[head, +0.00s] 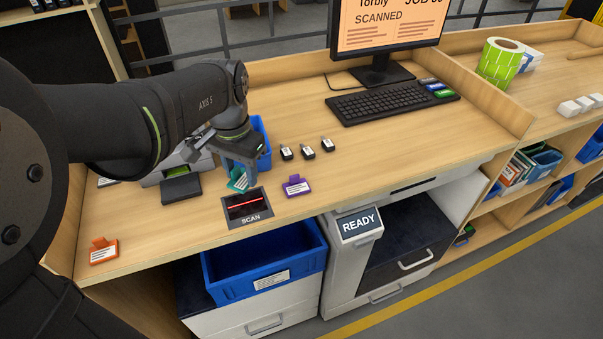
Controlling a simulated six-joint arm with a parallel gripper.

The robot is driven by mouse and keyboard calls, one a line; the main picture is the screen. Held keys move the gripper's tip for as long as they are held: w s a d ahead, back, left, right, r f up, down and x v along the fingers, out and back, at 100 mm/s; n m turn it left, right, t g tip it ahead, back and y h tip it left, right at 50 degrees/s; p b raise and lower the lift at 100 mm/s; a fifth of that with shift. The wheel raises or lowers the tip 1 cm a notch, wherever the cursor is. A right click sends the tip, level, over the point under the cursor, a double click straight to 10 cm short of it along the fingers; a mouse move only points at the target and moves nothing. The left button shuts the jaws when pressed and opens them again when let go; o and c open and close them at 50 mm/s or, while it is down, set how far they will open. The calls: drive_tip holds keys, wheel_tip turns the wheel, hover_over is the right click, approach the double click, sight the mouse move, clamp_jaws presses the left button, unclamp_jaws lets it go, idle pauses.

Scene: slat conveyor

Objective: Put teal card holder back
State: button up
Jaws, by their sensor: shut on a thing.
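The teal card holder (237,181) is in my gripper (240,173), just left of and behind the black scan pad (248,206) with its red line. My gripper is shut on the holder and partly hides it. The holder looks low over the desk; I cannot tell whether it touches the wood. A purple card holder (296,187) lies on the desk right of the scan pad. An orange card holder (103,250) lies at the desk's front left. The monitor (386,24) reads "SCANNED".
A blue bin (262,150) stands behind my gripper. Several small black tagged items (307,152) lie right of it. A black keyboard (391,101) is farther back. A blue crate (308,240) sits below the front edge. A green label roll (500,62) stands at right.

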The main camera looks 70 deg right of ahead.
drive_tip(key=s+d+r+m, duration=0.2)
drive_tip(key=s+d+m, duration=0.25)
drive_tip(key=s, duration=0.85)
drive_tip(key=s+d+r+m, duration=0.1)
drive_tip(key=s+d+m, duration=0.35)
drive_tip(key=s, duration=0.75)
hover_over(332, 180)
wheel_tip(332, 180, down, 6)
drive_tip(key=shift+f, duration=2.2)
drive_tip(key=o, duration=0.9)
drive_tip(key=shift+f, duration=0.15)
drive_tip(key=shift+o, duration=0.3)
wheel_tip(332, 180, up, 12)
drive_tip(key=shift+r, duration=0.2)
